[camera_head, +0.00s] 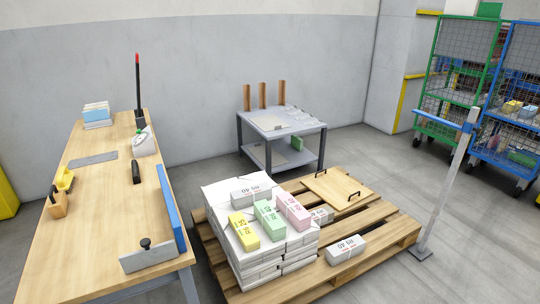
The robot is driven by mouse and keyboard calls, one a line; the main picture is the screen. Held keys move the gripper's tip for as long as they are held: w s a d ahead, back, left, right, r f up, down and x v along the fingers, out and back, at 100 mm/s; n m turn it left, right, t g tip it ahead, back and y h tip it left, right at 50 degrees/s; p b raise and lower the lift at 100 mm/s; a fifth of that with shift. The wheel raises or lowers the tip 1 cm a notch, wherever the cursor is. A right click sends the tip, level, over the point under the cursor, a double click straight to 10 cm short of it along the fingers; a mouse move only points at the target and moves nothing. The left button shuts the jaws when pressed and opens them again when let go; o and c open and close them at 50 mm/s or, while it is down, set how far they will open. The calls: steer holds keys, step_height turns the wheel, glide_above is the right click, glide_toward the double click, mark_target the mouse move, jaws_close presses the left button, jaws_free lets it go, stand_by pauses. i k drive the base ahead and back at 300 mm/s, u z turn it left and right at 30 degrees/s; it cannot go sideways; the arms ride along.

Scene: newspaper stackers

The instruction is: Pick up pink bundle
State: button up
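The pink bundle (293,210) lies on top of a stack of white bundles (270,263) at the left of a wooden pallet. A green bundle (270,220) lies just left of it, and a yellow bundle (243,231) lies further left. A grey-white bundle (250,192) lies behind the green and yellow ones. My gripper is not in view, and no part of my arm shows near the stack.
The wooden pallet (390,243) also bears a loose white bundle (346,249) and a board with black handles (337,188). A long workbench (95,215) stands left, a small grey table (275,125) behind. A post (447,185) stands right, before wire carts (455,80).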

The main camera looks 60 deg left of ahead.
mark_target(302, 219)
steer(key=z, duration=0.15)
steer(key=k, duration=0.4)
steer(key=u, duration=2.05)
